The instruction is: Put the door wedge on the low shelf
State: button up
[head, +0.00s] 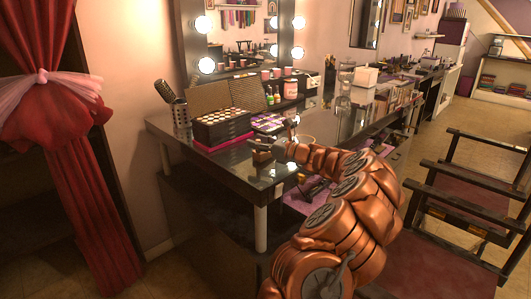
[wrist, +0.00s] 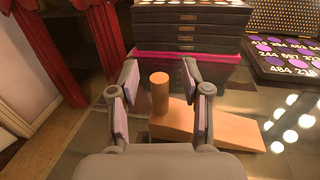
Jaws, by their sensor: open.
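The door wedge (wrist: 225,128) is light orange-brown wood with a round upright peg (wrist: 160,93). It lies on the glossy dark dressing table (head: 225,170), its thin end to the right in the wrist view. My gripper (wrist: 160,78) is open, its two fingers on either side of the peg with gaps showing. In the head view my gripper (head: 264,148) is over the table's front part, and the small wedge (head: 261,157) shows just below it. A low level under the tabletop, with purple cloth (head: 298,203), is partly hidden by my arm.
A black makeup case (head: 222,130) on a pink base stands just behind the wedge, with a palette (head: 268,122) to its right. A brush holder (head: 181,118) stands at the left. Dark chairs (head: 470,190) stand at the right, and a red curtain (head: 85,190) hangs at the left.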

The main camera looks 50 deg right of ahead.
grip_shut()
dwell(0.3)
dwell(0.4)
